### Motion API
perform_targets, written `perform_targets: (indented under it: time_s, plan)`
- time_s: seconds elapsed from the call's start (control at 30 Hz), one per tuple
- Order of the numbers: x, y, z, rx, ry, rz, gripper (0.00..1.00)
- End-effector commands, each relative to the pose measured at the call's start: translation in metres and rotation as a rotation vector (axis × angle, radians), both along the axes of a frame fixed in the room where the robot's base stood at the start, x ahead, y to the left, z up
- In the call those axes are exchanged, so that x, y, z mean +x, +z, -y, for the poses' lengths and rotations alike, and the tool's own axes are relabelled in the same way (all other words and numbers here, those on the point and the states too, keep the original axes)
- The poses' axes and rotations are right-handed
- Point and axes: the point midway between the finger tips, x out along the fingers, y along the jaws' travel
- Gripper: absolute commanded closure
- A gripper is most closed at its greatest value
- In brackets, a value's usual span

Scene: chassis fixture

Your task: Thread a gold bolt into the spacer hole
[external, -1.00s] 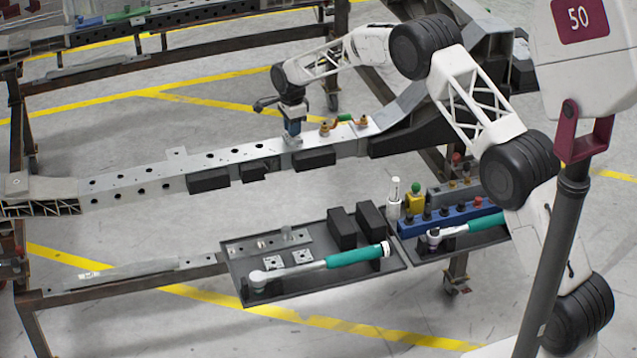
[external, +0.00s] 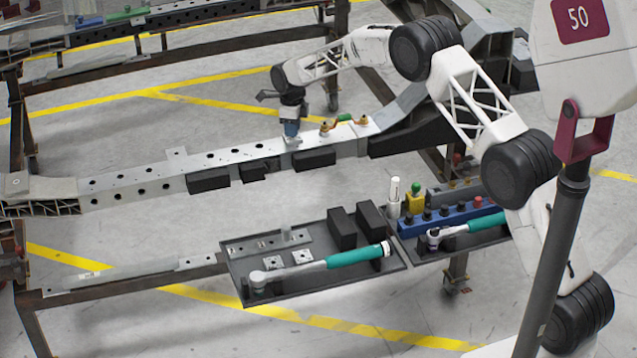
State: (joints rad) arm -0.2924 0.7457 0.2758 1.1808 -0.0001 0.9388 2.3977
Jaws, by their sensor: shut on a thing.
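The chassis rail (external: 215,162) runs across the middle of the external view, with a row of dark holes along its top and side. My gripper (external: 291,138) points down at the rail's top, towards its right part. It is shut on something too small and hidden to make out. A small light spacer plate (external: 294,142) seems to lie on the rail right under the fingertips; its hole is hidden. Gold fittings (external: 325,127) stand on the rail just right of my gripper, with a green piece between them. I cannot tell whether a gold bolt is in the fingers.
Below the rail, a dark tray (external: 315,283) holds a teal-handled wrench (external: 350,257), plates and black blocks. A second tray to its right holds a blue socket rack (external: 445,217), another teal-handled tool and a white bottle (external: 394,198). The rail's left part is clear.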

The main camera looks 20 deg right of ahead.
Motion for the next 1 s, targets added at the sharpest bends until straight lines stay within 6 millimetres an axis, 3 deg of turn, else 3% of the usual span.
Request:
perform_targets:
  time_s: [0.33, 0.73, 1.0]
  plan:
    - [-0.0024, -0.0057, 0.0001, -0.002, -0.021, -0.007, 1.00]
    - [-0.0019, -0.0054, -0.0002, -0.002, -0.265, -0.005, 1.00]
    - [-0.0019, -0.0055, -0.0002, -0.002, -0.298, -0.005, 1.00]
